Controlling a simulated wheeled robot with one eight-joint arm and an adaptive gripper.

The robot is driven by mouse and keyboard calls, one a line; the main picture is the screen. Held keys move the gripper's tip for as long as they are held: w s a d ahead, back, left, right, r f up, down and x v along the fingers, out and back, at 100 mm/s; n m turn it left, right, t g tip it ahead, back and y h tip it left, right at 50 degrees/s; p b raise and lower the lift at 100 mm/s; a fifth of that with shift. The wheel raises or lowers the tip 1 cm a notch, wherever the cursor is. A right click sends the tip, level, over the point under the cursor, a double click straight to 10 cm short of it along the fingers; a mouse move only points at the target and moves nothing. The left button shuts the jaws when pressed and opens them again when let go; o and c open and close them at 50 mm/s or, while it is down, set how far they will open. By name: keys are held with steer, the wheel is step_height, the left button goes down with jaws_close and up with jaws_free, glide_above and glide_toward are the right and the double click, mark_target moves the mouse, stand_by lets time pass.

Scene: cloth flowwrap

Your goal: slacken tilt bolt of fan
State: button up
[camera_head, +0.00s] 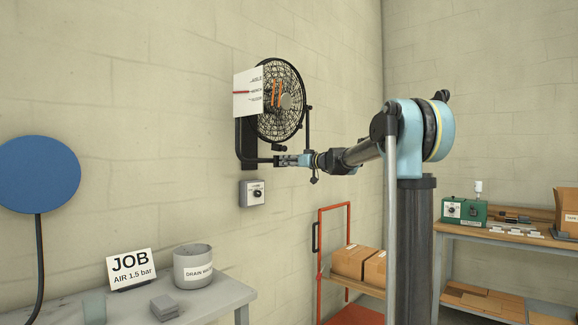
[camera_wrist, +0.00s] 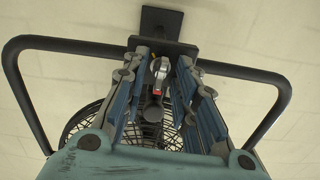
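The black-caged fan (camera_head: 291,118) hangs on the wall in a black U-shaped bracket (camera_head: 239,140). In the wrist view the bracket (camera_wrist: 282,95) arches around my gripper, with the fan's cage (camera_wrist: 85,120) behind. My gripper (camera_head: 282,160) is at the underside of the bracket. In the wrist view my gripper (camera_wrist: 163,66) is open, one finger on each side of a small grey metal fitting with a red part (camera_wrist: 158,70). There are gaps between it and both fingers. This fitting may be the tilt bolt; I cannot tell for sure. The fingers hide part of the cage.
A white marked card (camera_head: 247,98) stands by the fan, with orange strips (camera_head: 277,92) in front of the cage. A grey control box (camera_head: 252,194) is on the wall below. A red cart with cartons (camera_head: 348,262) stands below right. A workbench (camera_head: 500,236) is at right.

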steer(key=shift+d, duration=0.1)
steer(key=v, duration=1.1)
steer(key=shift+s+d, duration=0.25)
steer(key=shift+d, duration=0.05)
steer(key=s+d+f+m+g+h, duration=0.25)
steer(key=s+f+g+h, duration=0.25)
steer(key=s+f, duration=1.8)
steer(key=s+d+f+m+g+h, duration=0.1)
steer(key=s+d+f+m+h, duration=0.1)
steer(key=s+d+f, duration=0.3)
steer(key=s+d+f+m+g+h, duration=0.1)
steer(key=s+d+f+h, duration=0.3)
steer(key=s+f, duration=0.6)
steer(key=s+d+f+m+g+h, duration=0.1)
steer(key=s+d+f+m+h, duration=0.2)
steer(key=s+d+f, duration=0.4)
step_height(320, 180, down, 4)
steer(key=shift+s+r+m+g, duration=0.15)
steer(key=shift+s+m+g, duration=0.25)
steer(key=shift+s+m, duration=0.05)
